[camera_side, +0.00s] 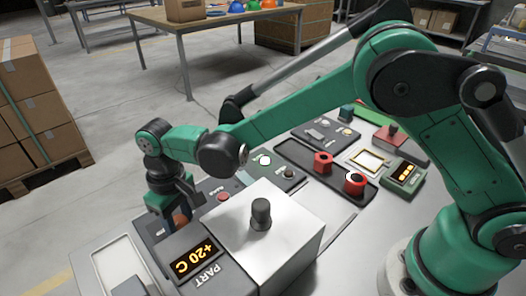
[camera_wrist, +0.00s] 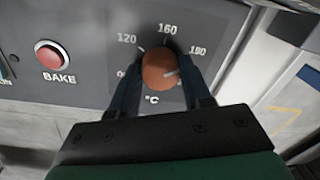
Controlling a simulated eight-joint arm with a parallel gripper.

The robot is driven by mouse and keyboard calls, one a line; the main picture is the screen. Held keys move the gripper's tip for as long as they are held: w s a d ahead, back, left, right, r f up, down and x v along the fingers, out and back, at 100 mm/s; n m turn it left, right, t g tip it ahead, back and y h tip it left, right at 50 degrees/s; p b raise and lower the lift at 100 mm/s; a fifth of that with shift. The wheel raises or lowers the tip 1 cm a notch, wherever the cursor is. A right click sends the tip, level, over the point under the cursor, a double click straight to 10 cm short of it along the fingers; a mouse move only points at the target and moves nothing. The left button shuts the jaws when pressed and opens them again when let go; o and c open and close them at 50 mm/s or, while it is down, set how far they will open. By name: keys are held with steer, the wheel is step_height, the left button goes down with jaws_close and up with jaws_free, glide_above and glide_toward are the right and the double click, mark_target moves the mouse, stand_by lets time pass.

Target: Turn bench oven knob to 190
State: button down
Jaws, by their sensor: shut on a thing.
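The orange-brown oven knob (camera_wrist: 158,66) is on a grey panel with 120, 160 and 190 printed around it and °C below. My gripper (camera_wrist: 162,72) is shut on the knob, one dark finger on each side. In the side view my gripper (camera_side: 176,208) points down at the panel's left end, and only a bit of the orange knob (camera_side: 181,218) shows between its fingers.
A red BAKE button (camera_wrist: 53,55) is left of the knob. In the side view a display (camera_side: 195,259) reads +20 C above PART. A pale box with a dark knob (camera_side: 261,214) stands close to the right of my gripper.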

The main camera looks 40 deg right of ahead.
mark_target(180, 219)
steer(key=shift+m, duration=0.3)
stand_by(0.4)
steer(key=shift+c, duration=1.9)
jaws_free()
steer(key=shift+d+r, duration=0.15)
steer(key=shift+r, duration=2.65)
